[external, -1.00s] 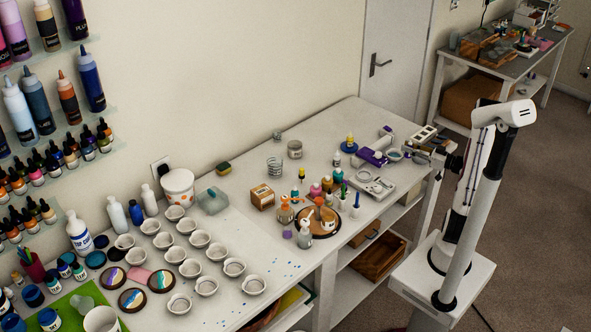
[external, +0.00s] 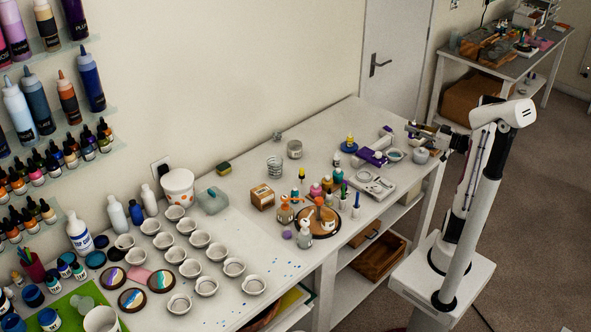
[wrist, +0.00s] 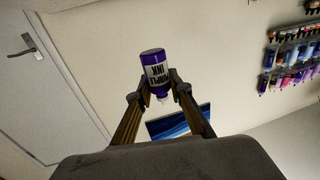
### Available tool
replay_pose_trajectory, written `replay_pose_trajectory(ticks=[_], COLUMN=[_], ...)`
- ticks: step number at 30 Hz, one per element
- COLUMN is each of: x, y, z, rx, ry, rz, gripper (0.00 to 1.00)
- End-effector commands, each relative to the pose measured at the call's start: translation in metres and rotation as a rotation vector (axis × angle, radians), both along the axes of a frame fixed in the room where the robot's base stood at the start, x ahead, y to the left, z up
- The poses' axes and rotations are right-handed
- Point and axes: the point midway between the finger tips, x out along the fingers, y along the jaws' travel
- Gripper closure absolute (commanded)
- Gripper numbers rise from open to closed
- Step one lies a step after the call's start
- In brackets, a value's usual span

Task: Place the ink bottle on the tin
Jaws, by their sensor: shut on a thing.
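My gripper (external: 413,128) is raised above the right back end of the table in the external view. In the wrist view its fingers (wrist: 153,92) are shut on a purple ink bottle (wrist: 154,70), one on each side. In the external view the bottle is too small to make out clearly. A short grey cylinder (external: 294,149) near the back wall looks like the tin. It stands apart from my gripper, to its left, and its top looks clear.
Near my gripper are a round grey pot (external: 421,156), a small dish (external: 394,155) and a purple-and-white device (external: 373,157). A wire coil (external: 274,166) stands left of the grey cylinder. Several small bottles crowd the table's middle around a round wooden board (external: 320,225).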

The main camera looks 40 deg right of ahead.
Motion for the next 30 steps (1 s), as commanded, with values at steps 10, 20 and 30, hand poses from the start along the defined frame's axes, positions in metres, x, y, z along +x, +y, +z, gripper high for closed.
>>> replay_pose_trajectory(ticks=[10,20,30], x=[0.014,0.054,0.131], y=[-0.002,-0.007,-0.004], z=[0.015,0.013,0.011], rx=[0.000,-0.001,-0.002], ry=[0.000,0.001,0.000], rz=[0.003,0.003,0.005], gripper=[0.98,0.98,0.98])
